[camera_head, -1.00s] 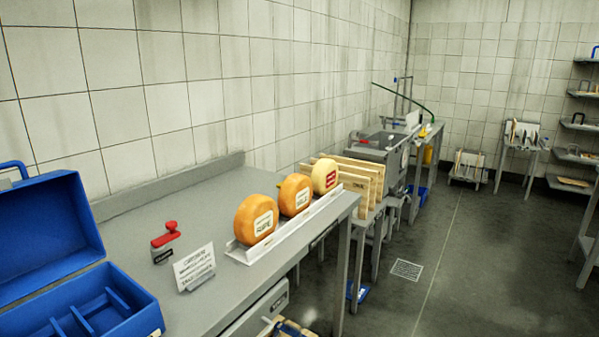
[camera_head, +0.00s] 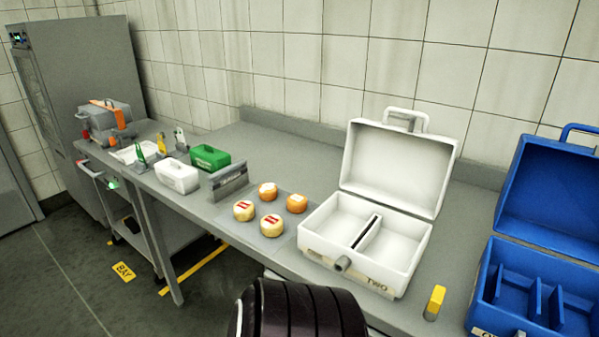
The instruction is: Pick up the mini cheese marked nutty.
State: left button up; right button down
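Several mini cheeses sit close together on a pale mat (camera_head: 262,243) on the grey bench. Two are pale yellow with red labels: the left one (camera_head: 243,210) and the front one (camera_head: 271,226). Two are orange with whitish labels: the back one (camera_head: 267,192) and the right one (camera_head: 296,203). The label words are too small to read, so I cannot tell which is marked nutty. Neither of my grippers is in view.
An open white case (camera_head: 392,280) labelled TWO stands right of the cheeses, with an open blue case (camera_head: 552,235) farther right. A grey upright holder (camera_head: 228,182), a green box (camera_head: 210,157) and a white box (camera_head: 178,178) stand to the left.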

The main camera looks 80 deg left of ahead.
aim_at(297, 203)
jog(key=u, duration=2.7)
jog(key=j+z, duration=0.15)
jog(key=z, duration=0.25)
jog(key=j+z, duration=0.15)
jog(key=z, duration=0.3)
jog(key=j+z, duration=0.15)
jog(key=j, duration=0.25)
jog(key=k+j+z, duration=0.15)
jog(key=j, duration=0.2)
jog(key=j+z, duration=0.15)
jog(key=j, duration=0.25)
jog(key=k+j+z, duration=0.15)
jog(key=j, duration=0.2)
jog(key=k+j+z, duration=0.2)
jog(key=j, duration=0.15)
jog(key=k+j+z, duration=0.15)
jog(key=j, duration=0.2)
